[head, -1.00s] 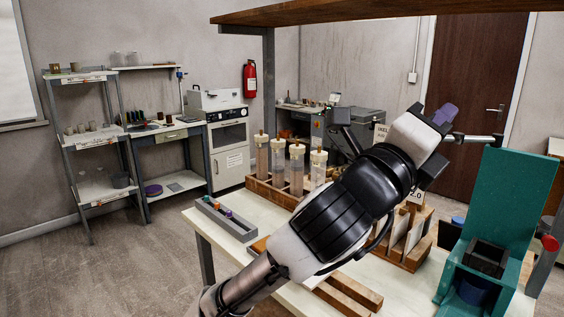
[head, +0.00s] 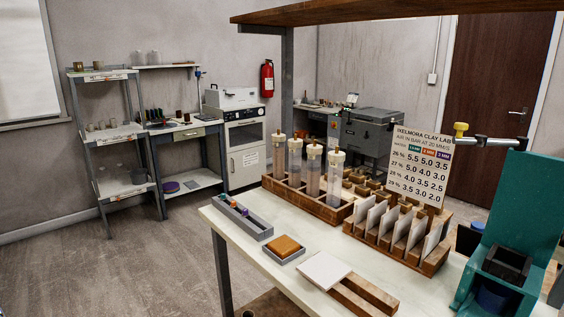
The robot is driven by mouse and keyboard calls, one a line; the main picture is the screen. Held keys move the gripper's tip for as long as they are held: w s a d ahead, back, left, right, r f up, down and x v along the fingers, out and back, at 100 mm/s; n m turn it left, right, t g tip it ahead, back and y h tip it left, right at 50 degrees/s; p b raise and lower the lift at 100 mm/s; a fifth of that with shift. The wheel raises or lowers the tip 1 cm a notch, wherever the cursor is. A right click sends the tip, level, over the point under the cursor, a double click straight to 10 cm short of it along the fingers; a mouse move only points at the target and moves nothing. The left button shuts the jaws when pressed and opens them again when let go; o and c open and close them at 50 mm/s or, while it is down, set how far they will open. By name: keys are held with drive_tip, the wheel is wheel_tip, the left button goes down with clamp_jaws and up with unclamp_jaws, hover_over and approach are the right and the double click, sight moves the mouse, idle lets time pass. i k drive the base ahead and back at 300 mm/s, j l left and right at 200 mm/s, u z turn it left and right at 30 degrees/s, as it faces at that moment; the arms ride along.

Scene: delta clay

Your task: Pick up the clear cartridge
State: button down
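Several clear tube cartridges with cream caps stand upright in a wooden rack (head: 325,211) at the back left of the table. The nearest clear cartridge (head: 334,178) is at the rack's right end; another clear cartridge (head: 279,156) is at its left end. They look alike, with greyish contents, and I cannot tell which one is meant. Their lower ends are hidden by the rack. My gripper is not in view.
A lettered card (head: 420,165) stands behind a wooden rack of white plates (head: 400,235). A teal stand (head: 522,215) is at the right. A shelf (head: 390,15) overhangs the table.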

sight(313, 168)
drive_tip(key=i+j, duration=0.25)
drive_tip(key=i, duration=0.2)
drive_tip(key=i+j+u, duration=0.1)
drive_tip(key=i+j, duration=0.15)
drive_tip(key=i, duration=0.2)
